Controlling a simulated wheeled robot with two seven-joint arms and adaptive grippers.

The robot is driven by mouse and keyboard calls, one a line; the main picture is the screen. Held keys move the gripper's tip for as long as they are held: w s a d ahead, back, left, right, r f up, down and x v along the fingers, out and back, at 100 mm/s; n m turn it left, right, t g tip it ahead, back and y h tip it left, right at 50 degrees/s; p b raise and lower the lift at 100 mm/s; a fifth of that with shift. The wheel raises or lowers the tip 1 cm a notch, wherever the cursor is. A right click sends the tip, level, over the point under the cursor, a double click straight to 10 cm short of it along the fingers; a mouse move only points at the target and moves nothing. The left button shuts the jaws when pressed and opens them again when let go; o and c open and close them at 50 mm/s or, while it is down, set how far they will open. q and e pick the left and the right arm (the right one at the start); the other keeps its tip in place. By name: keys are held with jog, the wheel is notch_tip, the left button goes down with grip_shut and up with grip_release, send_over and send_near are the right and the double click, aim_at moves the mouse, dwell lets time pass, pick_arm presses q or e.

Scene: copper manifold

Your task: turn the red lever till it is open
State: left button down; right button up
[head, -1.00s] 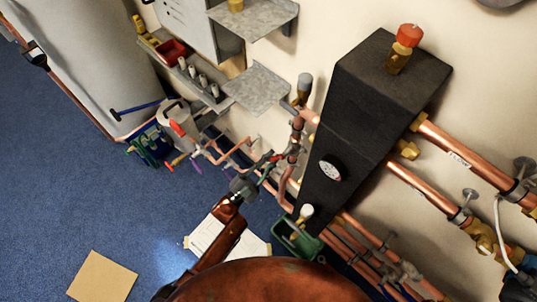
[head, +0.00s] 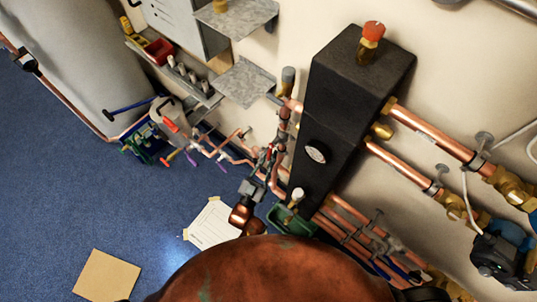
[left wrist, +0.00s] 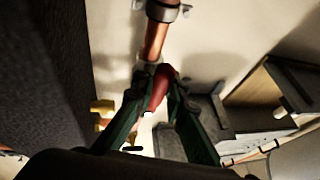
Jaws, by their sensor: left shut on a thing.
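The red lever (left wrist: 160,90) sits on a vertical copper pipe (left wrist: 155,40). In the left wrist view it lies between the two green fingers of my left gripper (left wrist: 156,84), which is shut on it. In the head view the left gripper (head: 262,165) reaches the pipes just left of the black box, and only a little red of the lever (head: 269,151) shows there. The fingers and pipes hide most of the lever in that view. My right gripper is not in view.
Metal shelves (head: 245,82) are above. Blue floor (head: 90,205) lies open at left, with a cardboard sheet (head: 106,276).

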pick_arm(q)
jog(key=shift+f, duration=0.1)
dwell(0.3)
jog(key=c, duration=1.9)
grip_release()
jog(key=v, duration=1.2)
jog(key=shift+d, duration=0.1)
